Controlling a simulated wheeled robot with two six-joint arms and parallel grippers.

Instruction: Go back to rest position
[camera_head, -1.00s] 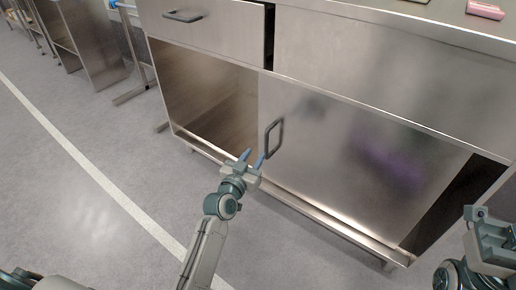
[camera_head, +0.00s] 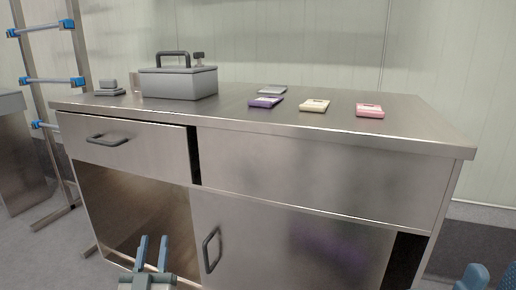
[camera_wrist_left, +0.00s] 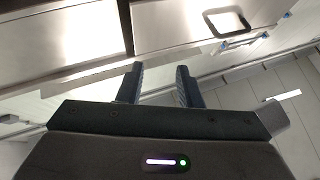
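My left gripper (camera_head: 152,255) is open and empty at the bottom of the head view, in front of the steel cabinet (camera_head: 310,165). It is left of the dark handle (camera_head: 211,250) on the sliding door (camera_head: 285,240) and apart from it. In the left wrist view its two fingers (camera_wrist_left: 157,88) stand apart with nothing between them, and a dark handle (camera_wrist_left: 228,24) shows beyond. My right gripper (camera_head: 492,279) is at the lower right edge of the head view. Only its blue fingertips show, spaced apart; the rest is cut off.
The cabinet's lower left compartment (camera_head: 135,213) stands open. A drawer (camera_head: 130,145) is above it. On top are a grey box (camera_head: 178,82) with a handle, and purple (camera_head: 265,102), cream (camera_head: 314,105) and pink (camera_head: 369,110) flat items. A rack (camera_head: 52,80) stands at left.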

